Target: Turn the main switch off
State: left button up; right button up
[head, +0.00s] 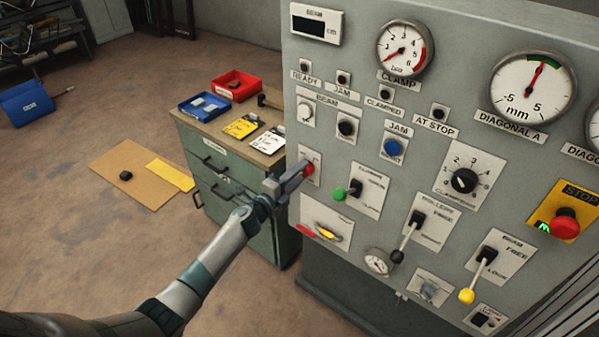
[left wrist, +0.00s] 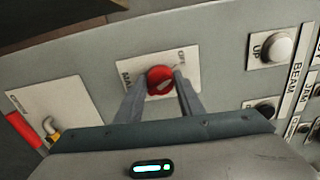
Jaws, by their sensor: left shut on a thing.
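The main switch is a red round knob (head: 309,168) on a white plate at the left edge of the grey control panel (head: 345,100). In the left wrist view the red knob (left wrist: 157,75) sits on its plate (left wrist: 187,67), which bears partly hidden "MAIN" and "OFF" lettering. A pale slanted mark shows on the knob's face; its exact direction is hard to tell. My left gripper (head: 301,172) reaches the knob from the left. In the left wrist view its fingers (left wrist: 159,84) are shut on the knob, one on each side. My right gripper is out of view.
A red stop button (head: 565,223) is at the far right. A green cabinet (head: 229,190) with trays stands behind my left arm.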

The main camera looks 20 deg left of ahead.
pick_arm(q)
jog(key=shift+f+n, duration=0.1)
jog(key=shift+n, duration=0.3)
jog(key=o, duration=1.1)
jog(key=shift+c, duration=0.2)
jog(key=b+v, duration=0.4)
jog(key=v, duration=1.3)
jog(key=shift+s, duration=0.2)
jog(key=shift+a, duration=0.1)
